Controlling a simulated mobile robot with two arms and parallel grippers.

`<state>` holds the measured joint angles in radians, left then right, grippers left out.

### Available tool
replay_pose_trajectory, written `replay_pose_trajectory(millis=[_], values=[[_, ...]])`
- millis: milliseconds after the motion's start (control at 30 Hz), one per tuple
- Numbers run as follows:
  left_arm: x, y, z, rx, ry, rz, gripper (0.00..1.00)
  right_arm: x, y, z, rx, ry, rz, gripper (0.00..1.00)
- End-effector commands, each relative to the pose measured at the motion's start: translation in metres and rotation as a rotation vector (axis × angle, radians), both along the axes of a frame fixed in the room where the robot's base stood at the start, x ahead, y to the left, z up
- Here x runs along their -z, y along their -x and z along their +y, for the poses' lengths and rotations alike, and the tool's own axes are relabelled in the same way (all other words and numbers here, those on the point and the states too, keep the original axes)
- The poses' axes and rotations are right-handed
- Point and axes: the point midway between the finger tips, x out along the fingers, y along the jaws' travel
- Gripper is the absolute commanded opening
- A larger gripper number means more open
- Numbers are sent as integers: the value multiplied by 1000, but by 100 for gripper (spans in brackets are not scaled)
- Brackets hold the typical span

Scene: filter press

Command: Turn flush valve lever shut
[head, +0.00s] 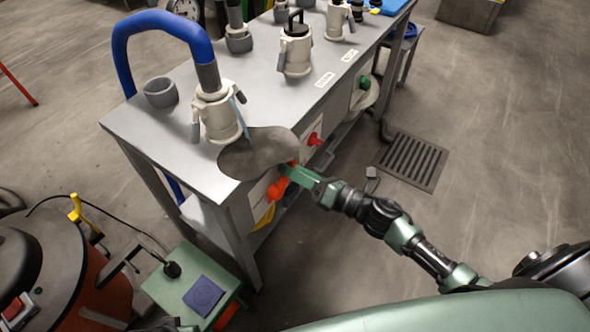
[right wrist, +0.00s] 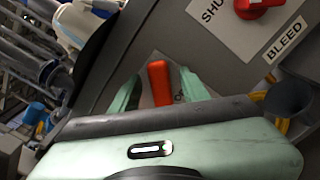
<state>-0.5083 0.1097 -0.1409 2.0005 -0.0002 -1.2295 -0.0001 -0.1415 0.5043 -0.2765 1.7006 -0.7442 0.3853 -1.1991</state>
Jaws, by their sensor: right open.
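An orange-red lever (head: 277,189) is on the front panel of the grey bench, near its left corner; I take it as the flush valve lever. In the right wrist view the lever (right wrist: 159,83) stands between the two green fingers of my right gripper (right wrist: 160,92), with a gap on both sides. My right gripper (head: 293,172) is open at the bench front in the head view. The label behind the lever is mostly hidden by the gripper.
A red knob (head: 315,139) is further right on the panel; the right wrist view shows it (right wrist: 257,5) by "SHUT" and "BLEED" labels. A dark flat patch (head: 258,152) overhangs the bench edge above the lever. A dark funnel (right wrist: 289,98) is close by on the right.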

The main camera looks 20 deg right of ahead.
Motion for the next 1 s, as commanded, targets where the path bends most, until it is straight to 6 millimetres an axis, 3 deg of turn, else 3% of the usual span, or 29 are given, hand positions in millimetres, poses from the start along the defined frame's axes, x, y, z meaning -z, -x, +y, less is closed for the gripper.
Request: replay_pose_trajectory(millis=[167,333,1000], values=[[0,0,0,0,0,0,36,0,0,0,0,0,0,45],[0,0,0,0,1,0,36,0,0,0,0,0,0,1],[0,0,0,0,1,0,36,0,0,0,1,0,-1,0]])
